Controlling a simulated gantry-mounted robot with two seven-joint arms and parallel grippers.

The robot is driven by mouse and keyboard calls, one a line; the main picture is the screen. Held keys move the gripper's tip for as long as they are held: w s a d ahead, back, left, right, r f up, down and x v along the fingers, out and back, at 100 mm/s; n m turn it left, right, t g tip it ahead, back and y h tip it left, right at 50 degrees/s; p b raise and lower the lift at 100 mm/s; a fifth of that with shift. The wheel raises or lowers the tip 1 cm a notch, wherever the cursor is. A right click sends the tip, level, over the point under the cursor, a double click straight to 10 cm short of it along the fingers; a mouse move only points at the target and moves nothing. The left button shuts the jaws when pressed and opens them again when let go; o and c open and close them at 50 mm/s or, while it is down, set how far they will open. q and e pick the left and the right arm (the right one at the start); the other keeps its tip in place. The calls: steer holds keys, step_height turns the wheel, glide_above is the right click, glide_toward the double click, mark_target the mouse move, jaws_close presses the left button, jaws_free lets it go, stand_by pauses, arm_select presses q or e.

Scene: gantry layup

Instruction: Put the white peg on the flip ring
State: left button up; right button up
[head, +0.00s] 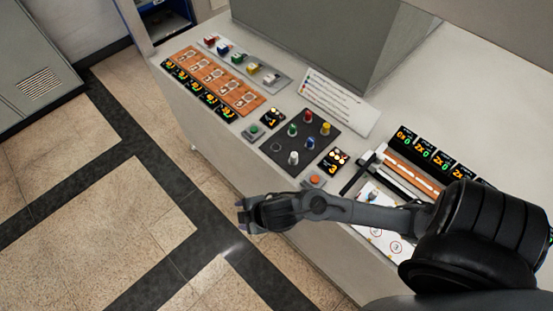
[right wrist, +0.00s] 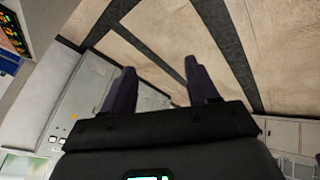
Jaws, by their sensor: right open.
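The white peg (head: 293,158) stands upright near the front edge of a dark square plate (head: 296,144) in the head view. A thin ring outline (head: 276,146) shows on the same plate, left of the white peg, with nothing on it; I cannot tell for sure that it is the flip ring. My right gripper (head: 243,214) is out over the floor in front of the table, apart from the pegs. In the right wrist view its two fingers (right wrist: 160,90) are spread with nothing between them. My left gripper is not in view.
Green (head: 292,130), red (head: 308,116) and yellow (head: 325,128) pegs stand on the plate. An orange button (head: 315,180) is close to my right forearm. A large grey box (head: 320,40) stands at the back. Coloured blocks sit on a grey strip (head: 276,80) at the back left.

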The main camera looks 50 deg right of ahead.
steer(key=w+n, duration=0.3)
steer(key=n, duration=0.1)
steer(key=n+g+h+p, duration=0.1)
steer(key=n+g+p, duration=0.3)
steer(key=g, duration=0.3)
glide_toward(294, 155)
steer(key=shift+a+f, duration=0.25)
steer(key=shift+a, duration=0.15)
steer(key=shift+s+d+f+b, duration=0.15)
steer(key=shift+s+d, duration=0.05)
steer(key=shift+d, duration=0.15)
steer(key=shift+s+d+f+b, duration=0.15)
steer(key=shift+d, duration=0.25)
step_height(294, 155, down, 3)
steer(key=shift+a+f, duration=0.1)
steer(key=shift+f, duration=0.45)
steer(key=f, duration=0.4)
steer(key=shift+w+a+f, duration=0.15)
steer(key=shift+w+a, duration=0.2)
steer(key=shift+f, duration=0.5)
steer(key=shift+c, duration=0.2)
